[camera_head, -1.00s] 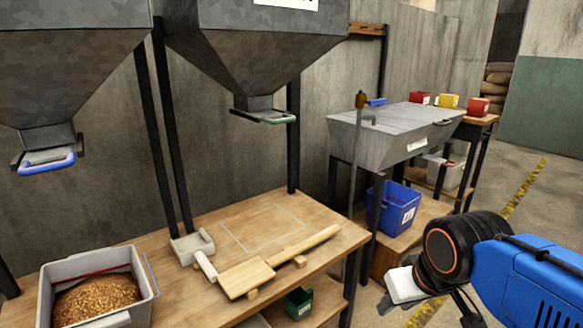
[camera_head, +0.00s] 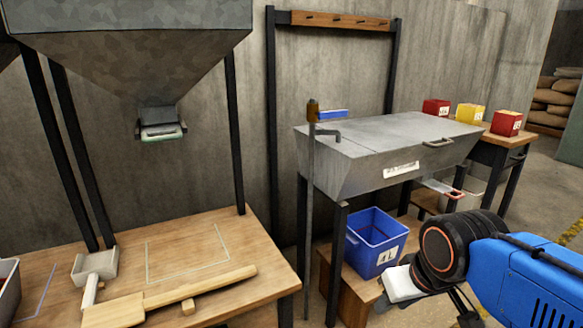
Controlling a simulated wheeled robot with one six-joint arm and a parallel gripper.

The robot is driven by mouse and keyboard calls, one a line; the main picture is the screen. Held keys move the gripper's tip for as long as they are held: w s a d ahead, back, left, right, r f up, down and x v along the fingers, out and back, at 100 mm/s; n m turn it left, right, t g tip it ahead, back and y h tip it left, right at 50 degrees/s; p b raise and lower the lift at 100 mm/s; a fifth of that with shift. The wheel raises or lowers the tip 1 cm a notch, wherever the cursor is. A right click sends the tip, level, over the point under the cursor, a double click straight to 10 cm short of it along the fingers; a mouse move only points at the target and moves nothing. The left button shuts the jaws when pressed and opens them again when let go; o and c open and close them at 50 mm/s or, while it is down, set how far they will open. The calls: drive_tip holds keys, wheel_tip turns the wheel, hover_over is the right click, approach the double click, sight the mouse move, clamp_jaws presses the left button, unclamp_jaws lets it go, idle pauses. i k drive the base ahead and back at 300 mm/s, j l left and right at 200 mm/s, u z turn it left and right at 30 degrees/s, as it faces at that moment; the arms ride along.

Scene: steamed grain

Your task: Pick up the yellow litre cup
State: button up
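The yellow litre cup (camera_head: 469,113) stands upright on a small wooden table at the far right, between two red cups. One red cup (camera_head: 435,107) is to its left and the other red cup (camera_head: 506,122) is to its right. My gripper (camera_head: 397,285) shows at the lower right, at the end of my blue arm, well in front of and below the yellow cup and far from it. Its white tip is partly visible; its fingers are too hidden to tell open from shut.
A grey metal steamer box (camera_head: 385,150) on legs stands before the cup table (camera_head: 490,151). A blue bin (camera_head: 376,240) sits on a low wooden stand. A wooden workbench (camera_head: 205,235) holds a paddle (camera_head: 120,311) and scoop. Open floor lies at the right.

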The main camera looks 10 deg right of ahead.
sight(469, 114)
drive_tip(key=i+l+u, duration=0.2)
drive_tip(key=l, duration=1.05)
drive_tip(key=l+u, duration=0.2)
drive_tip(key=l, duration=1.05)
